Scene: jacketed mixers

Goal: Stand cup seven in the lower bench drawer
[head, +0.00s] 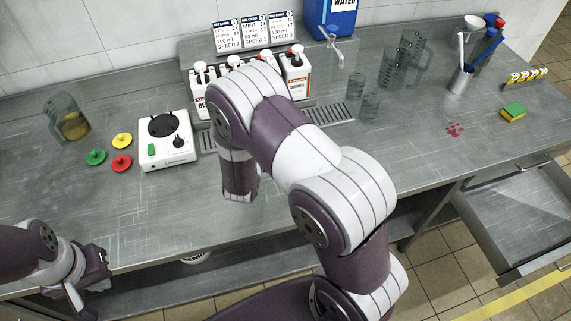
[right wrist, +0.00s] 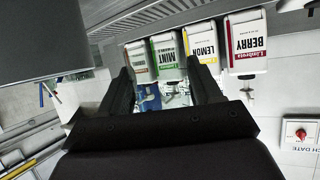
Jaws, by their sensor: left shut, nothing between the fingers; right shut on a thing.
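My right gripper (right wrist: 163,85) shows in the right wrist view, its fingers spread around a clear, glass-like cup (right wrist: 176,97). The cup is see-through and hard to make out; no number on it is readable. In the head view my right arm hides this gripper and what it holds. An open drawer (head: 530,212) juts from the bench at the right; it looks empty. I cannot tell whether it is the lower one. Two clear cups (head: 370,105) stand on the bench right of the drip grate. My left gripper (head: 84,284) is shut and empty at the bench's front left.
Syrup bottles (head: 295,75) stand at the back behind my right arm. A white mixer base (head: 167,140), coloured lids (head: 121,163) and a jug (head: 69,118) are at left. Clear jugs (head: 402,60), a sponge (head: 512,112) and a red spill (head: 454,130) are at right.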

